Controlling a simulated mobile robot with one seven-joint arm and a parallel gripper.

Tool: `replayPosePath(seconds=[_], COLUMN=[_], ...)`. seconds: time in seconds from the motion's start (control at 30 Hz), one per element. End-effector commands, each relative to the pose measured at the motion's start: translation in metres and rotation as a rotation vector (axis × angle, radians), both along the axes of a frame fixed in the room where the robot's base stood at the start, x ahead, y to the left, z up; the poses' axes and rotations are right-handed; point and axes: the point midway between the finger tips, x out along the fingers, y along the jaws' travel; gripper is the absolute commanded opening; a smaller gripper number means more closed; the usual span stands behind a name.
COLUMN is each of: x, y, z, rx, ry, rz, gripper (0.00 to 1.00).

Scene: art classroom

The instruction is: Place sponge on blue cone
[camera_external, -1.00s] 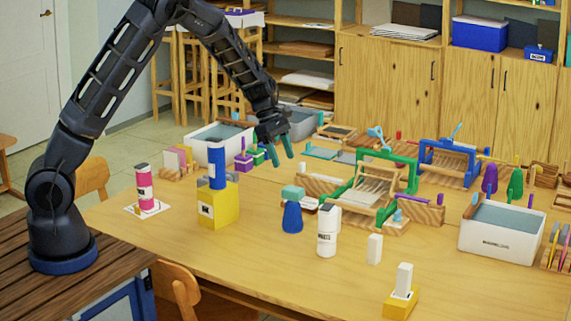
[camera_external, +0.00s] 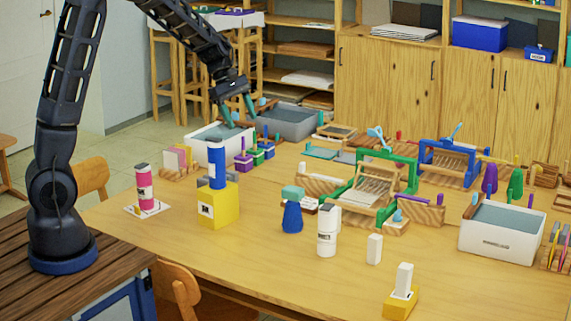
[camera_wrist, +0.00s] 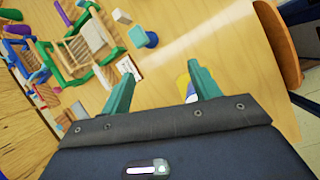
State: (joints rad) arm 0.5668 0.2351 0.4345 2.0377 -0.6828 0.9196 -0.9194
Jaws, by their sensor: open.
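The blue cone (camera_external: 292,218) stands upright on the table near its middle. A teal block, which looks like the sponge (camera_external: 292,192), rests on top of it. In the wrist view the sponge (camera_wrist: 137,36) and the blue cone (camera_wrist: 152,40) show beyond the fingertips, apart from them. My gripper (camera_external: 239,112) is open and empty, raised near the white tub at the back left, well away from the cone. Its two teal fingers also show spread in the wrist view (camera_wrist: 163,72).
A white bottle (camera_external: 327,232) stands right of the cone. A yellow box (camera_external: 219,209) with a blue bottle (camera_external: 217,167) on it is to the left. A green frame (camera_external: 372,184) stands behind right. White tubs (camera_external: 502,240) (camera_external: 205,148) stand right and back left.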

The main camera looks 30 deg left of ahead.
Motion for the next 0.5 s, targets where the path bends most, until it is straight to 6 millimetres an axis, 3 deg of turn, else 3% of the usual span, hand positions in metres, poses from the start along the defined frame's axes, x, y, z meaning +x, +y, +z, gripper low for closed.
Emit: replayPosePath(seconds=[0.5], x=[-0.075], y=[0.062], z=[0.066], rx=[0.031], ry=[-0.183], rz=[-0.265], gripper=[0.62])
